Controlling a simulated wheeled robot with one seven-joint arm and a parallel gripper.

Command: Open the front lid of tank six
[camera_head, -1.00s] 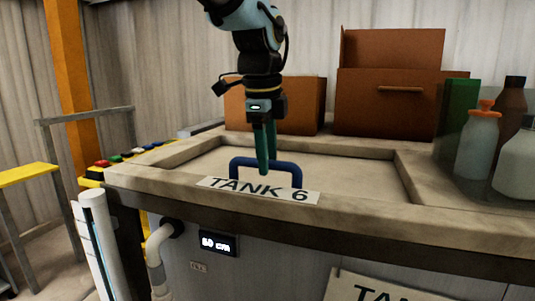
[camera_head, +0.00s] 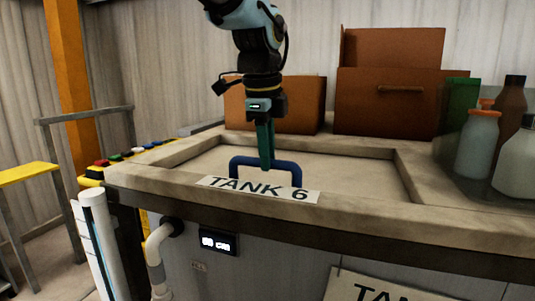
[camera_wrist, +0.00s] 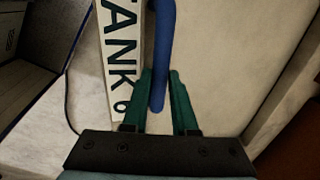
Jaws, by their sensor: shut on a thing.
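Tank six carries a white "TANK 6" label (camera_head: 258,190) on its front rim. Its front lid (camera_head: 340,174) is a flat beige panel lying level inside the raised rim. A blue U-shaped handle (camera_head: 284,164) stands at the lid's front edge, just behind the label. My gripper (camera_head: 267,166) points straight down with its green fingers at the handle's top bar. In the wrist view the fingers (camera_wrist: 160,90) lie on either side of the blue bar (camera_wrist: 162,40), shut on it. The lid looks closed.
Brown boxes (camera_head: 388,105) stand behind the tank. Several bottles (camera_head: 478,140) stand at the right. A row of coloured buttons (camera_head: 115,160) is at the left. A white pipe (camera_head: 155,250) and a small display (camera_head: 217,242) are on the tank's front.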

